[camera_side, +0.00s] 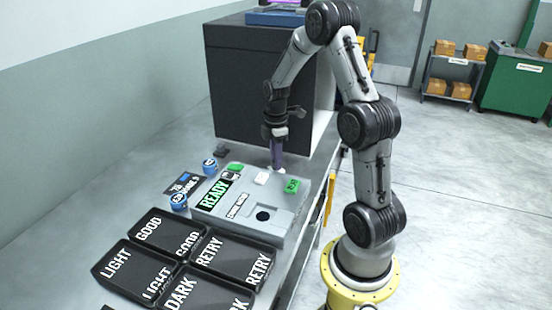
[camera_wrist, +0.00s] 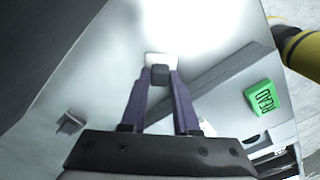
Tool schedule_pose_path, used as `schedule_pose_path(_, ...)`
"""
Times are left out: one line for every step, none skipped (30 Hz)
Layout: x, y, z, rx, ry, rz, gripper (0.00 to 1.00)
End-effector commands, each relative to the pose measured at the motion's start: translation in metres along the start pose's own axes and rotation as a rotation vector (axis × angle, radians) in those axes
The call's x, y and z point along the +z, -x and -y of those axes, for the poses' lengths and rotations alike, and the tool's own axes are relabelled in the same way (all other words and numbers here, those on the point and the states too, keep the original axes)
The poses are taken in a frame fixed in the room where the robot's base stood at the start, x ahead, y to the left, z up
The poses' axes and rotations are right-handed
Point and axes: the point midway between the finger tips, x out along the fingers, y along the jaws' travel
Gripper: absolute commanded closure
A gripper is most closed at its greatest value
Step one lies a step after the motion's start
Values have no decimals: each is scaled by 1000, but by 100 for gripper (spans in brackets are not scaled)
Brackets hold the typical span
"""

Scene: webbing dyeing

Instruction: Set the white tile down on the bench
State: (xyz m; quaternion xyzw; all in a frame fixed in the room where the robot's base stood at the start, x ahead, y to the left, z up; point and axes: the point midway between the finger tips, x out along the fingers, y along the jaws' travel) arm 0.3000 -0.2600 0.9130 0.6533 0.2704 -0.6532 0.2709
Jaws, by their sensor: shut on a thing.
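My gripper (camera_side: 278,165) points down just behind the grey reader box, with its purple fingers together. In the wrist view my gripper (camera_wrist: 160,75) is shut on the white tile (camera_wrist: 161,59), which sticks out past the fingertips. The held white tile (camera_side: 279,171) is small and partly hidden in the side view. The pale bench (camera_wrist: 105,85) lies below it; I cannot tell whether the tile touches it. A second white piece (camera_side: 261,178) sits on top of the reader box, and its edge shows in the wrist view (camera_wrist: 207,127).
The reader box (camera_side: 284,217) has a READY display (camera_side: 216,194) and a green READ button (camera_side: 292,186). Black trays marked GOOD (camera_side: 150,222), RETRY, LIGHT and DARK stand in front. A tall dark cabinet (camera_side: 240,90) stands behind. A small grey piece (camera_side: 221,153) lies on the bench.

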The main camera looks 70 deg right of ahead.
Motion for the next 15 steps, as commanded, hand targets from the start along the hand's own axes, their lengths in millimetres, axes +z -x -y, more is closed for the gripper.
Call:
schedule_pose_path(0,-2,0,-1,0,0,100)
schedule_pose_path(0,-2,0,-1,0,0,100)
schedule_pose_path(0,-2,0,-1,0,0,66)
schedule_pose_path(0,-2,0,-1,0,0,60)
schedule_pose_path(0,-2,0,-1,0,0,55)
schedule_pose_path(0,-2,0,-1,0,0,48)
schedule_pose_path(0,-2,0,-1,0,0,42)
schedule_pose_path(0,-2,0,-1,0,0,41)
schedule_pose_path(0,-2,0,-1,0,0,41)
schedule_pose_path(0,-2,0,-1,0,0,41)
schedule_pose_path(0,-2,0,-1,0,0,41)
schedule_pose_path(0,-2,0,-1,0,0,41)
schedule_pose_path(0,-2,0,-1,0,0,41)
schedule_pose_path(0,-2,0,-1,0,0,41)
schedule_pose_path(0,-2,0,-1,0,0,41)
